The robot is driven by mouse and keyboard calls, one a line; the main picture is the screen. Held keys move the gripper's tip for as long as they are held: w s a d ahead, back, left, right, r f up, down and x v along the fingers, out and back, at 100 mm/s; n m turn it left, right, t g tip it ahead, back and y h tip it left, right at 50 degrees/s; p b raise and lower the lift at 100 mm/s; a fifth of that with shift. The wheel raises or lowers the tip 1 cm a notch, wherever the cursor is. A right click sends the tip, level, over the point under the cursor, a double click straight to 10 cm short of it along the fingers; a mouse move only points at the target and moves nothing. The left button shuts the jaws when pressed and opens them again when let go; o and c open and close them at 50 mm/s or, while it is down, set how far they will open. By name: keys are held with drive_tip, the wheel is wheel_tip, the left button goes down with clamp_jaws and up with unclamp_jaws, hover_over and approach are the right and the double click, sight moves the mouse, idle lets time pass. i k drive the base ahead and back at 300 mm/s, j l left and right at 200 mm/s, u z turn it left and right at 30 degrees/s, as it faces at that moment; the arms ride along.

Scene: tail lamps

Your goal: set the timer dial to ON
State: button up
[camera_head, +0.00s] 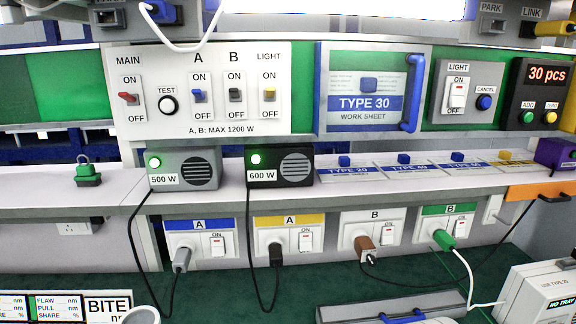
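I see no dial marked as a timer in the head view. To the right is a separate LIGHT rocker switch (457,94) with a blue CANCEL button (484,102). My gripper is not in view.
A 500 W box (165,166) and a 600 W box (262,164), both with green lights, stand on the shelf. Below are several sockets with plugs and hanging cords, including a green plug (443,239). A white box (540,292) stands lower right. The green bench is partly clear.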

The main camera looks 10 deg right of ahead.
sight(372, 261)
drive_tip(key=l+z, duration=0.2)
drive_tip(key=z, duration=0.15)
drive_tip(key=k+l+z, duration=0.1)
drive_tip(key=l+z, duration=0.15)
drive_tip(key=z, duration=0.15)
drive_tip(key=l+z, duration=0.35)
drive_tip(key=j, duration=0.1)
